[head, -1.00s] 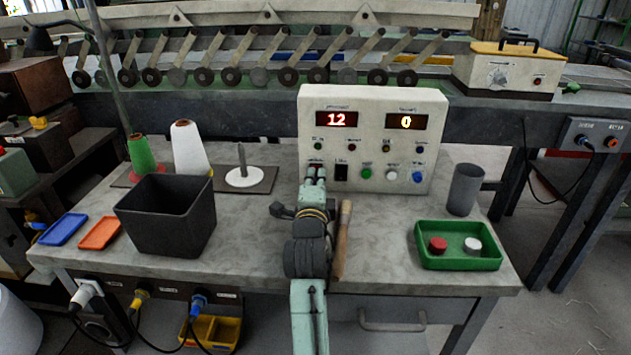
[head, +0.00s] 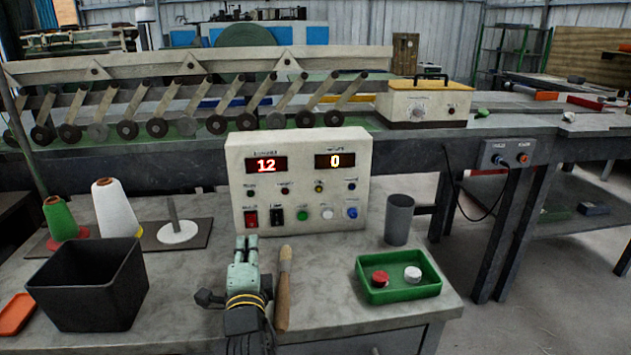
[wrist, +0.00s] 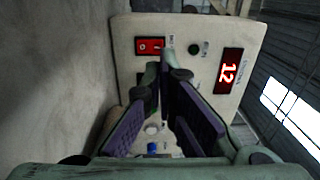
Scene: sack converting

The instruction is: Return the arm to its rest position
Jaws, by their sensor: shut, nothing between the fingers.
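My gripper (head: 247,243) is in the lower middle of the head view, in front of the control box (head: 300,144) and just below its front face in the picture. The fingers look closed together and hold nothing. In the wrist view my gripper (wrist: 163,72) points at the box face, with the red switch (wrist: 150,46) and the red "12" display (wrist: 229,72) beyond the fingertips. Part of the box face is hidden behind the fingers. In the head view the displays read 12 and 0.
A wooden-handled tool (head: 284,290) lies right beside my gripper. A green tray (head: 375,293) with a red and a white cap and a grey cup (head: 399,220) stand to the right. A black bin (head: 90,285) and thread cones (head: 117,210) stand left. Bare bench top lies between bin and gripper.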

